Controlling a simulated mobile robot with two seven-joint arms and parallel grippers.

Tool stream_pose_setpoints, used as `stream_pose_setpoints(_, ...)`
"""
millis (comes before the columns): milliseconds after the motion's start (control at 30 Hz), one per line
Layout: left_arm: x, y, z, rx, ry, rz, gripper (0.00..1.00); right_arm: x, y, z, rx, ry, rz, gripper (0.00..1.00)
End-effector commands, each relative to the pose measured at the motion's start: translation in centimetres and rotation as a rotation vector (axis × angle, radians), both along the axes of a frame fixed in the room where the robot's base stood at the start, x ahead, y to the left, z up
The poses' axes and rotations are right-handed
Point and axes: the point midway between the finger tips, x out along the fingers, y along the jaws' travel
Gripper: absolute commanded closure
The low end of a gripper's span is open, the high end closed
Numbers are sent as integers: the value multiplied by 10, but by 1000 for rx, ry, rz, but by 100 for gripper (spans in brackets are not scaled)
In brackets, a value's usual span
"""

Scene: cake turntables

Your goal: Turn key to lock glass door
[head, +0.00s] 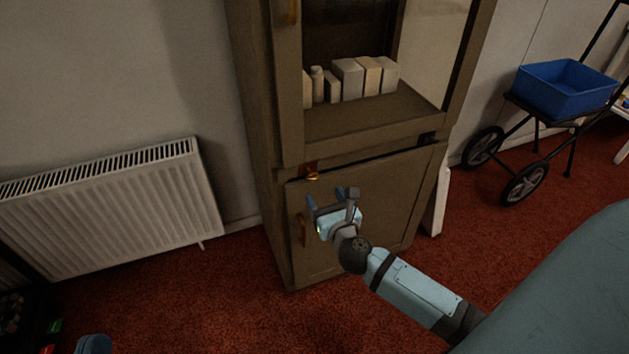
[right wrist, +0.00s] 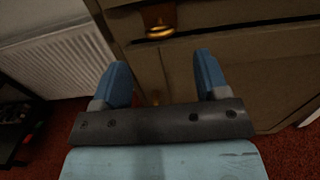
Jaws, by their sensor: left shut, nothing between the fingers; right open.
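The brass key (head: 313,176) sits in a reddish-brown lock plate (head: 308,167) at the lower left of the upper glass door (head: 288,90). The key also shows in the right wrist view (right wrist: 160,32), beyond the fingertips and roughly centred between them. The glass door looks closed, with the shelf visible through it. My right gripper (head: 331,194) is open and empty, just below the key and in front of the lower door, apart from the key. My left gripper (head: 93,344) shows only as a small blue-grey piece at the bottom left edge, shut and far from the cabinet.
The lower cabinet door (head: 375,205) has a brass handle (head: 301,229) at its left side. Several pale boxes (head: 348,78) stand behind the glass. A white radiator (head: 110,205) is left of the cabinet. A cart with a blue bin (head: 562,90) stands right. Red carpet is clear before the cabinet.

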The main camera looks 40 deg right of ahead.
Motion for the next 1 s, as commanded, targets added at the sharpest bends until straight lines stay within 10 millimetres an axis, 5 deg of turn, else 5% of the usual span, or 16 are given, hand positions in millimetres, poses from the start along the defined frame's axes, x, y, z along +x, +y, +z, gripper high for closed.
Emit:
stream_pose_setpoints(300, -1, -3, -1, -16, -16, -17, 100, 57, -14, -1, -3, -1, 0, 32)
stream_pose_setpoints(767, 0, -4, -6, -8, 6, -21, 100, 71, -17, -1, -3, 1, 0, 32)
stream_pose_setpoints(1000, 0, -4, -5, -7, 3, -20, 100, 71, -17, -1, -3, 1, 0, 80)
